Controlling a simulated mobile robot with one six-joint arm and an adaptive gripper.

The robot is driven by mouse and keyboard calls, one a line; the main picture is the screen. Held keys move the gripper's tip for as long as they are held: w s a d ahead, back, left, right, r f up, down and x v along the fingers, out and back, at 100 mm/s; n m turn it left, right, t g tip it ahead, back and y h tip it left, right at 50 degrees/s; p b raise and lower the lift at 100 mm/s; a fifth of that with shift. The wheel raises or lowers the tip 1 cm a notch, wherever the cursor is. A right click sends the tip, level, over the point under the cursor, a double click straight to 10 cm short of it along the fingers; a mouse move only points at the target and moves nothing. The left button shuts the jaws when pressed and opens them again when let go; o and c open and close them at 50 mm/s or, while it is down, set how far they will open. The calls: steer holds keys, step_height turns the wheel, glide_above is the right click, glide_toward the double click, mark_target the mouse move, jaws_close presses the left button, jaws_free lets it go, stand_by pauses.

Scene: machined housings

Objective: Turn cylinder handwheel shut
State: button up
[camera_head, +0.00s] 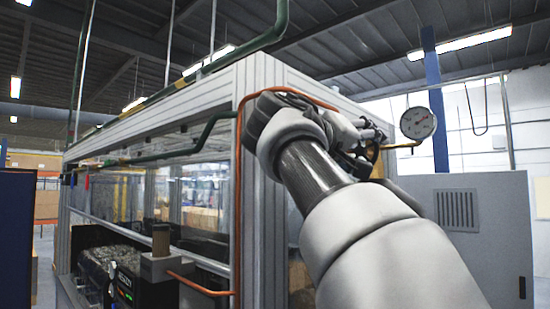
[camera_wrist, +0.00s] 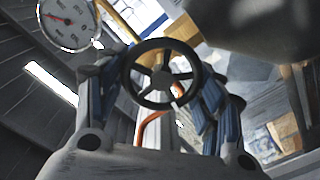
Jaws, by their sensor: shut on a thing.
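The handwheel (camera_wrist: 162,80) is a dark round wheel with several spokes and a centre hub, in the middle of the wrist view. My gripper (camera_wrist: 160,73) is shut on it, with one blue-grey finger at the left of the rim and one at the right. In the head view my gripper (camera_head: 362,140) is beyond my arm, beside the frame's upper corner. The wheel is small there and mostly hidden by my gripper. A white round pressure gauge (camera_head: 418,123) with a red needle is just right of it; the gauge also shows at top left in the wrist view (camera_wrist: 68,20).
A copper pipe (camera_head: 238,190) runs along the metal-framed glass enclosure (camera_head: 248,130) at the left. A grey cabinet (camera_head: 500,225) stands at the right. A dark rounded shape (camera_wrist: 260,22), blurred, fills the wrist view's upper right.

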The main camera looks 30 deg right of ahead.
steer(key=m+b, duration=0.1)
steer(key=m, duration=0.2)
steer(key=shift+s+m, duration=0.1)
steer(key=shift+m, duration=0.3)
steer(key=m+b, duration=0.1)
steer(key=m, duration=0.2)
steer(key=shift+s+d+m, duration=0.1)
steer(key=shift+m, duration=0.2)
steer(key=m+b, duration=0.1)
steer(key=m, duration=0.3)
steer(key=shift+s, duration=0.1)
steer(key=shift+s+m+b, duration=0.1)
steer(key=shift+m+b, duration=0.3)
steer(key=shift+m, duration=1.5)
steer(key=o, duration=1.1)
